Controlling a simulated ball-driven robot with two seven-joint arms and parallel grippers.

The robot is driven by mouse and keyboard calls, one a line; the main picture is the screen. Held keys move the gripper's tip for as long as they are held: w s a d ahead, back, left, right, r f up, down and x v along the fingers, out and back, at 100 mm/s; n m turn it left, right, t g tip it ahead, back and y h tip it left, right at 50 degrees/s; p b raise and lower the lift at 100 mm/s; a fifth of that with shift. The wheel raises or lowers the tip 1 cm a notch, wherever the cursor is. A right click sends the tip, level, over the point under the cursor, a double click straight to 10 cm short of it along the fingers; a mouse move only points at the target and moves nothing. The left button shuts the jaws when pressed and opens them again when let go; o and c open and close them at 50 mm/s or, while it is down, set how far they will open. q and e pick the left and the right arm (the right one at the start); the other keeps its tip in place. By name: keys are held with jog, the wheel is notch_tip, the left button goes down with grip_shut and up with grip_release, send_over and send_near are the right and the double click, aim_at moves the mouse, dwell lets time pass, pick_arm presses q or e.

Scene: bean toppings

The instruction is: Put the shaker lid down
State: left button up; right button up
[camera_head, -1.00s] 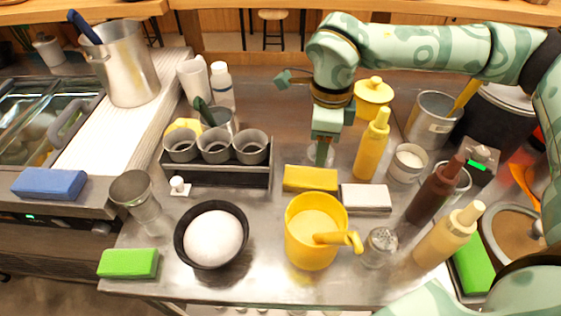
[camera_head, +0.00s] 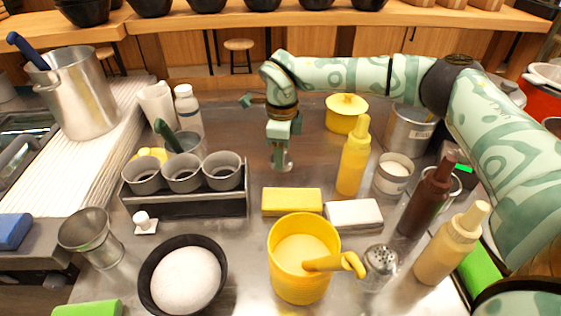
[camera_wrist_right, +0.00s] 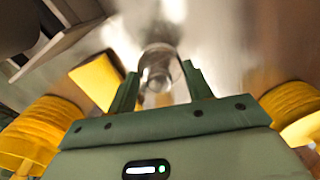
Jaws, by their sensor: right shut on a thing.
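My right gripper (camera_head: 281,148) is shut on the shaker lid (camera_head: 283,163), a small pale, see-through-looking piece. It is over the bare counter behind the yellow sponge, right of the cup rack. In the right wrist view the lid (camera_wrist_right: 160,70) sits between the two fingers (camera_wrist_right: 160,92), blurred. I cannot tell whether the lid touches the counter. A metal shaker cup (camera_head: 91,238) stands open at the left front. My left gripper is not in view.
The yellow sponge (camera_head: 292,201) and white sponge (camera_head: 354,214) lie in front. The cup rack (camera_head: 190,206) stands left; a yellow bottle (camera_head: 354,160) and yellow lidded pot (camera_head: 345,117) stand right.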

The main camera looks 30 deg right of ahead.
notch_tip(320, 180, down, 3)
jog(key=shift+f+b, duration=0.1)
jog(key=shift+b, duration=0.4)
jog(key=shift+r, duration=0.2)
jog(key=shift+c, duration=0.3)
jog(key=o, duration=0.8)
jog(key=shift+f, duration=0.1)
jog(key=shift+c, duration=0.2)
